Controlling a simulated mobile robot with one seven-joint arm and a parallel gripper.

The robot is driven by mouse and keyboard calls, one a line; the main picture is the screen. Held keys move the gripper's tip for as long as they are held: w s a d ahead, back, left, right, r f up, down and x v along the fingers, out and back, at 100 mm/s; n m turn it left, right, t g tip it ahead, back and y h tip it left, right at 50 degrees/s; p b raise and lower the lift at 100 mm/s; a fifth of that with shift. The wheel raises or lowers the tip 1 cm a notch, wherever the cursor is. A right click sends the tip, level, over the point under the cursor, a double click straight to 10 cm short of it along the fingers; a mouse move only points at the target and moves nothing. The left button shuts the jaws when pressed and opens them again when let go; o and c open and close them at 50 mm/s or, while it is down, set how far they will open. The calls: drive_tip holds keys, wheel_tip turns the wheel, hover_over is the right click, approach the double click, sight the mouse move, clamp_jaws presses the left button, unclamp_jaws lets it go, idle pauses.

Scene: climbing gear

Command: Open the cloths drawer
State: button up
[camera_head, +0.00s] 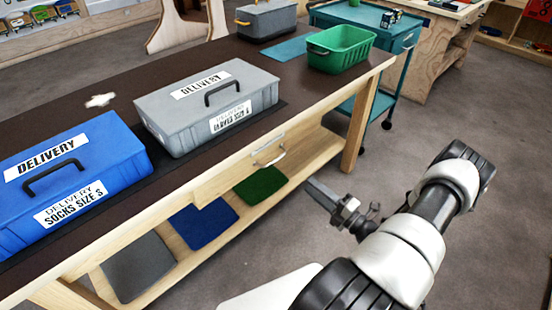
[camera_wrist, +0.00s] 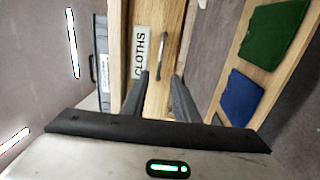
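The cloths drawer (camera_wrist: 172,22) is a wooden front in the workbench side, with a white CLOTHS label (camera_wrist: 138,52) in the wrist view. Its metal bar handle (camera_wrist: 162,48) also shows in the head view (camera_head: 268,156). The drawer looks closed. My gripper (camera_wrist: 161,76) is open, its two dark fingers apart and pointing at the drawer front. In the wrist view the near end of the handle appears between the fingertips; I see no grip on it. In the head view my gripper (camera_head: 318,192) is in front of the bench, to the right of the handle.
The workbench (camera_head: 325,92) carries a blue case (camera_head: 115,150), a grey case (camera_head: 160,120) and a green basket (camera_head: 345,62). Its lower shelf (camera_head: 185,250) holds green, blue and grey folded cloths. A teal cart (camera_head: 395,40) stands behind. The floor to the right is clear.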

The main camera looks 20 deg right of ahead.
sight(277, 159)
drive_tip(key=b+x, duration=0.2)
drive_tip(key=x, duration=1.5)
drive_tip(key=shift+r, duration=0.1)
drive_tip(key=shift+s, duration=0.1)
clamp_jaws()
drive_tip(key=shift+a, duration=0.1)
idle(0.5)
